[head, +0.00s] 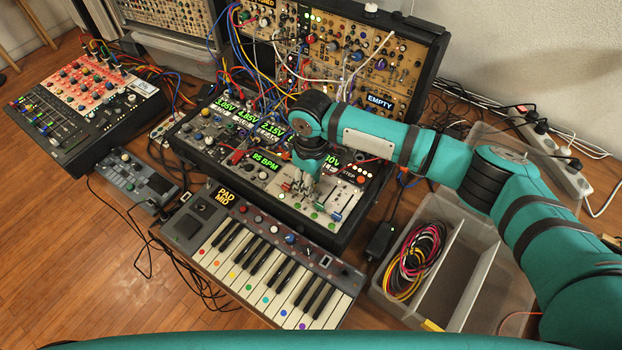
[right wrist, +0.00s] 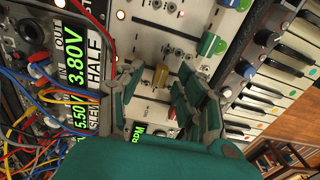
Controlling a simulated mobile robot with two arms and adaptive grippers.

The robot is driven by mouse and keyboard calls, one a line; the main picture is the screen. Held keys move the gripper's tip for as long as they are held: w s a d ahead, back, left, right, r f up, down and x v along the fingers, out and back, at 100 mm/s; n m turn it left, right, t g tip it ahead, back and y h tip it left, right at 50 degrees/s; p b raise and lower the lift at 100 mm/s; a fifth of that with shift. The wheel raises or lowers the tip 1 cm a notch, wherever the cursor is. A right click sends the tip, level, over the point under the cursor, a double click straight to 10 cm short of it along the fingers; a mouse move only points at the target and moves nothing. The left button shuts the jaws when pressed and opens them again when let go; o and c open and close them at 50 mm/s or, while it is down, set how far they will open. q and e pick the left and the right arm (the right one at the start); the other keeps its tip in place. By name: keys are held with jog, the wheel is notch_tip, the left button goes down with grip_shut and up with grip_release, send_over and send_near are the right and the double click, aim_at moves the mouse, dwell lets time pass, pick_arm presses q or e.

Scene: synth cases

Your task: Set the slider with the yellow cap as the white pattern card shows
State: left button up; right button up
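The yellow cap (right wrist: 160,76) sits on a slider of the pale panel in the right wrist view. My right gripper (right wrist: 157,80) is open, with one finger on each side of the yellow cap; I cannot tell whether either finger touches it. In the head view my right gripper (head: 307,188) is low over the slider panel (head: 345,205) and hides the yellow cap. Green caps (right wrist: 211,44) show beside it in the wrist view. I cannot make out a white pattern card in either view. My left gripper is not in view.
A keyboard (head: 270,255) lies in front of the slider panel. Patch cables (head: 262,75) crowd the modules behind and left. A clear bin (head: 478,235) with coiled cables (head: 418,250) stands at the right. A mixer (head: 85,110) is at the far left.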

jog(key=shift+f, duration=0.15)
jog(key=shift+c, duration=0.3)
grip_shut()
